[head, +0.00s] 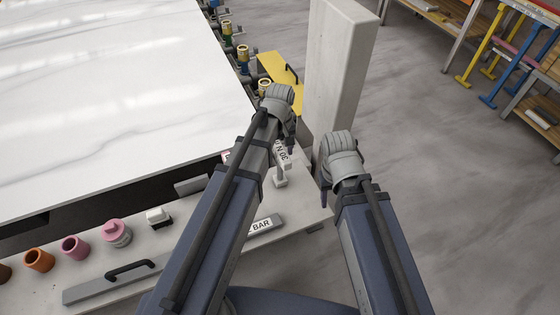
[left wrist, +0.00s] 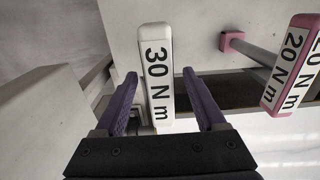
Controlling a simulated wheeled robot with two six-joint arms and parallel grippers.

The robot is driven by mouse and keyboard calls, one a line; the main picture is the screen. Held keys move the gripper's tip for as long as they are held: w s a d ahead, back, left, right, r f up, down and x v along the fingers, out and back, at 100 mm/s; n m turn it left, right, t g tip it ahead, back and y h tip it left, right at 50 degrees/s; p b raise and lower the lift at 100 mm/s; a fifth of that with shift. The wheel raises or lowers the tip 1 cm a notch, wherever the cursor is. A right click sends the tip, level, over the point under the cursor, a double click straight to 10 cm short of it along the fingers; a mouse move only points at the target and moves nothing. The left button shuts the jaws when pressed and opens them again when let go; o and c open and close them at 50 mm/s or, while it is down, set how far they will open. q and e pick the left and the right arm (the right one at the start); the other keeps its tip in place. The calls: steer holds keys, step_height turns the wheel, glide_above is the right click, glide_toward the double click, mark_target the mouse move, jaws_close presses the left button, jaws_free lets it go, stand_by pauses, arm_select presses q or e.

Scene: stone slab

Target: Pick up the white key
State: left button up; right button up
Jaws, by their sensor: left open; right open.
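The white key, labelled "30 N m", shows in the left wrist view (left wrist: 156,35) with its white handle extending between the finger tips. In the head view its handle (head: 283,163) stands on the grey bench, partly hidden by my left arm. My left gripper (left wrist: 165,85) is open, with one finger on each side of the white handle and small gaps visible. It also shows in the head view (head: 290,147), mostly covered by its wrist. My right gripper (head: 324,195) is off the bench's right edge, over the floor, away from the key; its fingers are mostly hidden.
A pink key (left wrist: 291,65) marked "20 N m" is close on the right in the left wrist view. A pale column (head: 338,65) rises just beyond my grippers. A white stone slab (head: 100,90) fills the left. Several coloured cups and a handled grey bar (head: 100,288) lie along the bench.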

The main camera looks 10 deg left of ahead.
arm_select(q)
jaws_close()
stand_by(0.7)
stand_by(0.8)
